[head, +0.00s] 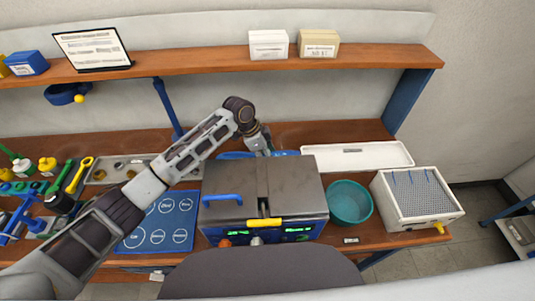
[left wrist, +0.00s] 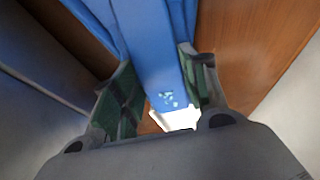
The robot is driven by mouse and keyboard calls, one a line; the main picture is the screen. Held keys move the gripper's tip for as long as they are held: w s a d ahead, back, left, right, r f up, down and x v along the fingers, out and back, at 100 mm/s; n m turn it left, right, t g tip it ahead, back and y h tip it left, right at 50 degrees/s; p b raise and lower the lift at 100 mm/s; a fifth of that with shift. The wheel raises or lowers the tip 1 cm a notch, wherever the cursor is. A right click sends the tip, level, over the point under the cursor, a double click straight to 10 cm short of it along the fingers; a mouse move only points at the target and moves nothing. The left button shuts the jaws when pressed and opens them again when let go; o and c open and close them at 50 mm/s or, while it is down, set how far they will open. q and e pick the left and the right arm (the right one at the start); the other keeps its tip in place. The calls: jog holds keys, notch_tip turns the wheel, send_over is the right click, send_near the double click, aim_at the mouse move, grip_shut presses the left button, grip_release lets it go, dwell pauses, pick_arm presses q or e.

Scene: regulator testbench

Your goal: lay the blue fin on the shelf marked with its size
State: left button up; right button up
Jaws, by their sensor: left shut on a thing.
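The blue fin (left wrist: 150,50) is a long flat blue bar between the fingers of my left gripper (left wrist: 160,92) in the left wrist view. It has a small pale marking near its end that I cannot read. In the head view, my left gripper (head: 264,150) reaches down behind the grey metal box and is shut on the fin. Blue parts show at both sides of it, largely hidden by the box, and I cannot tell which belong to the fin. No shelf with a readable size mark shows. My right gripper is not in view.
The grey box (head: 240,187) with a blue front stands just before the gripper. A teal bowl (head: 350,203), a white pegged box (head: 416,195) and a white tray (head: 360,155) are to the right. A raised wooden shelf (head: 210,62) runs behind. A blue mat (head: 157,222) lies left.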

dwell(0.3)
pick_arm(q)
jog(key=o, duration=1.2)
jog(key=shift+f, duration=0.15)
jog(key=shift+o, duration=1)
jog(key=b+v, duration=0.1)
jog(key=v, duration=1.1)
jog(key=shift+b, duration=0.3)
